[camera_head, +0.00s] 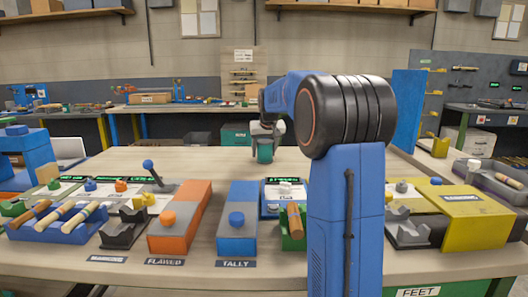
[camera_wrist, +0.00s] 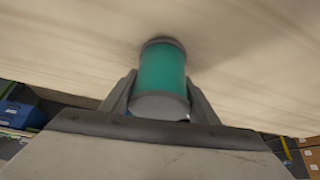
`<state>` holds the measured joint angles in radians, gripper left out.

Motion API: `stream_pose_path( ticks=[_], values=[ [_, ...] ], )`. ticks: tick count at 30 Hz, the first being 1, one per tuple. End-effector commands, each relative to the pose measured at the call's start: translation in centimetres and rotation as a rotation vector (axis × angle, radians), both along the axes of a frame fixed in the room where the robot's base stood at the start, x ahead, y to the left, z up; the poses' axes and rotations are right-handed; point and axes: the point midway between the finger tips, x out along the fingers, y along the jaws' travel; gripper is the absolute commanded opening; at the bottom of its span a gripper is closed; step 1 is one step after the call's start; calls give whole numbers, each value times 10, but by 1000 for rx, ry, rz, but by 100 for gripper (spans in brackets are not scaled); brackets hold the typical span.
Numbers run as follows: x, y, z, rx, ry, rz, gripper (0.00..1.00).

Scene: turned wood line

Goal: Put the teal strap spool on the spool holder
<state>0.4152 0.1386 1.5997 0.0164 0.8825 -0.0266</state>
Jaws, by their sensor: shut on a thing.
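The teal strap spool (camera_wrist: 161,68) is a short teal cylinder with grey ends, held between the two grey fingers of my gripper (camera_wrist: 160,92). In the head view the spool (camera_head: 265,152) is upright beneath my gripper (camera_head: 266,132), over the middle of the wooden table. Its far end is at or very near the tabletop in the wrist view; I cannot tell whether it touches. I cannot pick out the spool holder for certain.
Along the table's front stand an orange-and-grey box (camera_head: 180,217), a blue box (camera_head: 237,218), a blue tray of turned handles (camera_head: 58,222) and a yellow box (camera_head: 470,217). A lever (camera_head: 155,175) rises behind. The table middle (camera_head: 205,162) is mostly clear. My arm hides part of the right side.

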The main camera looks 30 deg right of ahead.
Motion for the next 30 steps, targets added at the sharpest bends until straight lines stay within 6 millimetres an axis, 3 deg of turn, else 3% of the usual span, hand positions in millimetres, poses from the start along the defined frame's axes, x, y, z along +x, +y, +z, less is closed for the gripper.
stream_pose_path(
  ticks=[7,8,10,22,30],
  values=[
    [0,0,-1,0,-1,0,26],
    [0,0,-2,0,0,0,57],
    [0,0,-2,0,0,0,74],
    [-1,1,3,0,0,0,74],
    [-20,8,41,-2,-4,0,74]
  ],
)
